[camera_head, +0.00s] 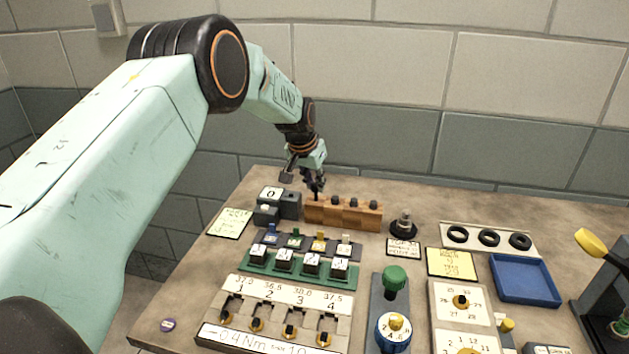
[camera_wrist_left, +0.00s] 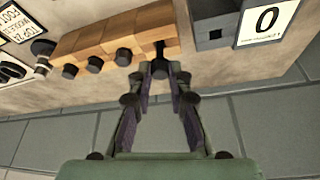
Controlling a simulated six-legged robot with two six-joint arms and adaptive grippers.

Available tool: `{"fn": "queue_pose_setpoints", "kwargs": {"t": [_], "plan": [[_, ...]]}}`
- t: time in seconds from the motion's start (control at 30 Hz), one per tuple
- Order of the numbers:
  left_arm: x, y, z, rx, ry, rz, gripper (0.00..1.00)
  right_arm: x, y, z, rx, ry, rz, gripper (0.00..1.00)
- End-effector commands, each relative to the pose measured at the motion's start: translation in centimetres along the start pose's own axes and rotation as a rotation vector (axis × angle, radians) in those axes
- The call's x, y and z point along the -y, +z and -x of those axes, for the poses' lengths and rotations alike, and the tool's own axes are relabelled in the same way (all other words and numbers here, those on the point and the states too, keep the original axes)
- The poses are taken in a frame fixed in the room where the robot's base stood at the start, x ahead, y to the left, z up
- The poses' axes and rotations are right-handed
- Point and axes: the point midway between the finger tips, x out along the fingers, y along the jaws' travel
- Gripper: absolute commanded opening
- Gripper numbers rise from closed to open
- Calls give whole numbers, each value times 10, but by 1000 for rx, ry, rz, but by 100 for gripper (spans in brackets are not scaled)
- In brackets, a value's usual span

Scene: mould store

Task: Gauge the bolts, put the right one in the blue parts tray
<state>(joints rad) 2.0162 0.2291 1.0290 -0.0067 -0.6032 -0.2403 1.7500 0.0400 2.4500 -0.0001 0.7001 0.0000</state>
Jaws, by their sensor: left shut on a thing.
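My left gripper (camera_head: 316,186) reaches down over the left end of a wooden bolt rack (camera_head: 343,220). It is shut on a dark bolt (camera_wrist_left: 160,50) at that end; its fingers (camera_wrist_left: 160,72) meet around the bolt in the wrist view. I cannot tell whether the bolt is still in its hole. Three other dark bolts (camera_head: 353,203) stand in the rack. A grey gauge block (camera_head: 290,203) with a card or display (camera_head: 270,193) reading 0 stands just left of the rack. The blue parts tray (camera_head: 525,279) lies empty at the right. My right gripper is not in view.
In front are green blocks with white-topped cubes (camera_head: 284,261), a numbered lever panel (camera_head: 290,292) and a green knob (camera_head: 395,279). Black rings on a white plate (camera_head: 489,238) and a dark stand with a yellow top (camera_head: 590,243) are at the right. A wall stands behind.

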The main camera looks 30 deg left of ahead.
Motion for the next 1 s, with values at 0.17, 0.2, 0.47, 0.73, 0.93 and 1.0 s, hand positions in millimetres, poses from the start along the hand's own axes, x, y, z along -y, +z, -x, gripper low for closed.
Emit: {"fn": "queue_pose_setpoints", "kwargs": {"t": [0.17,0.2,0.47,0.73,0.93,1.0], "plan": [[0,1,-3,-1,0,0,0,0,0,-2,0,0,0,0],[0,1,-4,0,0,0,0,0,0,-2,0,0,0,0],[0,3,-8,0,0,0,0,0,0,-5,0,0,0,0],[0,5,-12,-1,0,0,0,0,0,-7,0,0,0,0],[0,6,-15,-1,0,0,0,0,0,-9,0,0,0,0],[0,6,-16,-1,0,0,0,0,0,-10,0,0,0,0]]}}
